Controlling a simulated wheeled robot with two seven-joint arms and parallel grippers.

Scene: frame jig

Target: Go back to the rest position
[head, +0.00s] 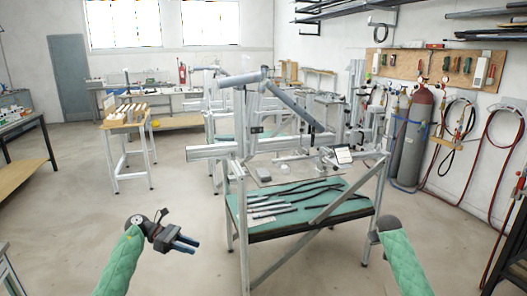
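My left gripper (184,243) shows at the lower left, at the end of my green-sleeved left arm. Its two dark fingers point right and stand a little apart, with nothing between them. It is over open floor, to the left of the jig bench and apart from it. My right arm comes in at the lower right in a green sleeve, and its dark end part shows near the bench's right leg. The fingers of my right gripper cannot be made out.
The frame jig bench (238,238) stands ahead, with tubes on its green shelf (340,207). A gas cylinder (411,138) and hoses are along the right wall. A small table (109,158) with wooden blocks stands at the left. The floor (75,205) on the left is clear.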

